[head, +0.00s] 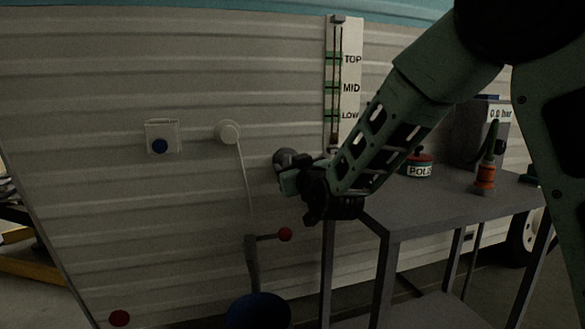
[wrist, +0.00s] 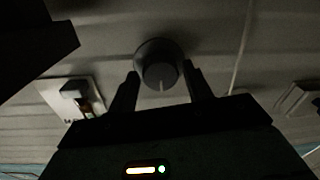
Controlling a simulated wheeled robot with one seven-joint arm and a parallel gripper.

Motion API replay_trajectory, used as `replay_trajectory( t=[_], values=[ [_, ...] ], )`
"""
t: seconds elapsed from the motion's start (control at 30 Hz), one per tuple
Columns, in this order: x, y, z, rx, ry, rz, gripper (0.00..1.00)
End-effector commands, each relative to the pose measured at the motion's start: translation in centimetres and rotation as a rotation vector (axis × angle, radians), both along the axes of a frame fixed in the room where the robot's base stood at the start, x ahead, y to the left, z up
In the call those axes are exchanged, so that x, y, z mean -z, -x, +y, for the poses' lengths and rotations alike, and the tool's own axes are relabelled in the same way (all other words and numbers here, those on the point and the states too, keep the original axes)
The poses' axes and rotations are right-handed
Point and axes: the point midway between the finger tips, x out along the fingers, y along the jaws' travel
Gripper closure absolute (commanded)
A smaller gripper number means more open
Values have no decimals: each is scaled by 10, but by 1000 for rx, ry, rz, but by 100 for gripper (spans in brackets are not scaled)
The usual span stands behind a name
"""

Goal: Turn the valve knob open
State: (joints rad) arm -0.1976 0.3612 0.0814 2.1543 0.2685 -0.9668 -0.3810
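The grey round valve knob (head: 287,157) sits on the ribbed camper wall, partly hidden behind my gripper in the head view. In the wrist view the knob (wrist: 158,62) faces me, with a pale line on its face. My gripper (wrist: 164,80) is open, one finger on each side of the knob's near part. I cannot tell whether either finger touches it. In the head view my gripper (head: 290,183) is at the wall, just in front of the knob.
A slider panel (head: 352,75) marked TOP, MID, LOW is above right. A cord hangs from a round white fitting (head: 228,132) at left, near a blue-button box (head: 162,138). A red-ball lever (head: 285,234) and blue bucket (head: 258,311) are below. A grey table (head: 415,212) stands right.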

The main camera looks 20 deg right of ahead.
Motion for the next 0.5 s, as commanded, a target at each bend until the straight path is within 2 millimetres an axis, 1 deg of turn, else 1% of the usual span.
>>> replay_trajectory(
  t=[0.03, 0.07, 0.1, 0.37, 0.5],
  values=[
    [0, 0, 0, 0, 0, 0, 65],
    [0, 0, 0, 0, 0, 0, 74],
    [0, 0, 0, 0, 0, 0, 85],
    [0, 0, 0, 0, -12, 0, 85],
    [1, 0, 0, -1, -51, 0, 85]
  ],
)
